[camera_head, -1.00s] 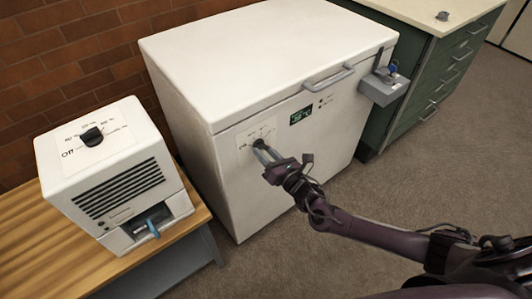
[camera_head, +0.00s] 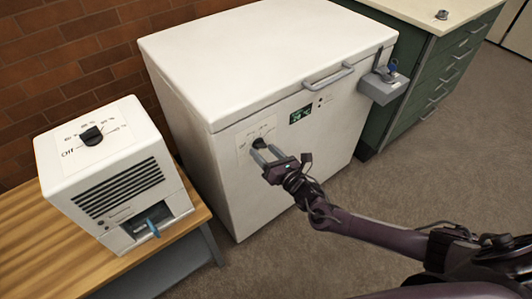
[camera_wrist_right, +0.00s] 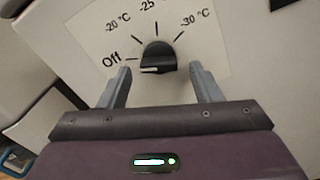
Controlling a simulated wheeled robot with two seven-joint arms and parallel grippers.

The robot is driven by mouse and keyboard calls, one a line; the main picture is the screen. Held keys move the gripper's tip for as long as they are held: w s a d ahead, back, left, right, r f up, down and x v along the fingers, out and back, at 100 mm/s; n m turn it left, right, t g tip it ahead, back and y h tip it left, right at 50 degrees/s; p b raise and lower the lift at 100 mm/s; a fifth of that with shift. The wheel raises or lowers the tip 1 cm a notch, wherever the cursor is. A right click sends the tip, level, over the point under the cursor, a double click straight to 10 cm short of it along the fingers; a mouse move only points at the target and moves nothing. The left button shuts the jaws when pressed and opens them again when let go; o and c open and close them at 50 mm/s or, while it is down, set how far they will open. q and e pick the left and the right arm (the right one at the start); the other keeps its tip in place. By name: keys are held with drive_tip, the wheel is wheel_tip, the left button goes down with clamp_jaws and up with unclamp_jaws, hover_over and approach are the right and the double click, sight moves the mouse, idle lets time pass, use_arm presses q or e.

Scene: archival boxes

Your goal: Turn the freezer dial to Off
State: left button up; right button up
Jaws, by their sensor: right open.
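The freezer dial (camera_head: 258,142) is a dark round knob on a white scale plate at the left of the chest freezer's front (camera_head: 235,185). In the right wrist view the dial (camera_wrist_right: 158,54) has a pale line lying sideways, running toward the left, where Off is printed. The other marks, -20, -25 and -30 °C, fan out above it. My right gripper (camera_head: 265,151) is open in front of the dial. In the wrist view its fingers (camera_wrist_right: 160,70) stand on either side of the dial, with gaps on both sides. My left gripper is not in view.
A white appliance (camera_head: 95,165) with its own black dial, also marked Off, stands on a wooden bench (camera_head: 40,245) at left. The freezer has a lid handle (camera_head: 328,76), a small display (camera_head: 300,115) and a grey box (camera_head: 384,88) at its right. Green drawers (camera_head: 440,75) stand beyond.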

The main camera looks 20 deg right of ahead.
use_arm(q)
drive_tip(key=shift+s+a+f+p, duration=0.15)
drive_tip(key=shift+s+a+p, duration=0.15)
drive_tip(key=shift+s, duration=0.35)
use_arm(e)
drive_tip(key=v, duration=0.8)
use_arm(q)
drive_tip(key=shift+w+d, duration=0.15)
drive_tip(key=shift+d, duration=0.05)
